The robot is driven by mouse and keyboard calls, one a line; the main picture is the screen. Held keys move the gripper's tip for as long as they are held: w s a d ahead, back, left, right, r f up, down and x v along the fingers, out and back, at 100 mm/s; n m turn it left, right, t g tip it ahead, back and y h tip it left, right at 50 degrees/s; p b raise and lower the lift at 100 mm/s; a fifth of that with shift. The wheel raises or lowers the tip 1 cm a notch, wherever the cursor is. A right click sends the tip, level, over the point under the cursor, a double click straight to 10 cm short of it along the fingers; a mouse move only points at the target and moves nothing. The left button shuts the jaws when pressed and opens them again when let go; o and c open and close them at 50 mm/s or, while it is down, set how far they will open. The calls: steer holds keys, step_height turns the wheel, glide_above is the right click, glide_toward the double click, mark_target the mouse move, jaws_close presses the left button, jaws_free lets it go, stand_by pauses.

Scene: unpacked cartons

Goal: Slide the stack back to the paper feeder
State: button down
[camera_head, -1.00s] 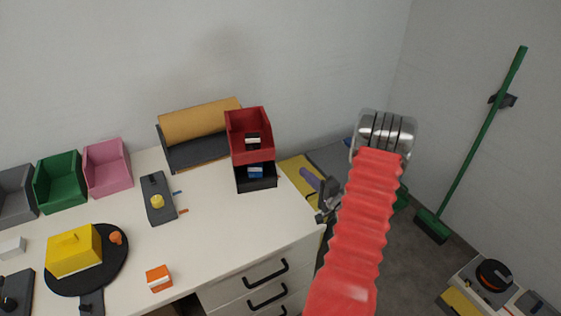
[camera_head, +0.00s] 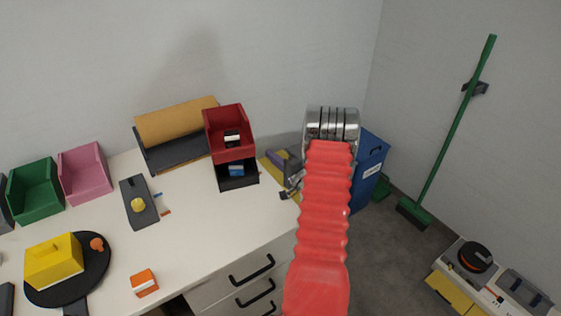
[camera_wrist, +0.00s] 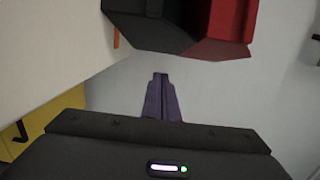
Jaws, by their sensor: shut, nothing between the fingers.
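The stack is a red bin (camera_head: 231,147) on top of a black bin (camera_head: 237,183), at the back right of the white table. A small white-and-black item lies in the red bin and a blue one in the black bin. The paper feeder (camera_head: 180,155), a dark holder with a brown paper roll (camera_head: 176,121), stands left of the stack. My gripper (camera_head: 271,154) is just right of the stack, its purple fingers shut and empty. In the wrist view the fingers (camera_wrist: 161,78) point towards the black bin (camera_wrist: 150,32) and red bin (camera_wrist: 234,20), with a visible gap.
A dark grey tool (camera_head: 139,203) with a yellow knob lies left of the stack. Pink (camera_head: 84,175) and green (camera_head: 36,190) bins stand further left. A yellow block (camera_head: 53,262) and orange box (camera_head: 144,283) sit towards the front. A blue container (camera_head: 368,168) stands beyond my arm.

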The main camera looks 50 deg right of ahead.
steer(key=shift+w+a, duration=0.65)
steer(key=shift+a, duration=0.2)
steer(key=shift+w+a, duration=0.6)
steer(key=shift+a, duration=0.25)
steer(key=shift+a, duration=0.1)
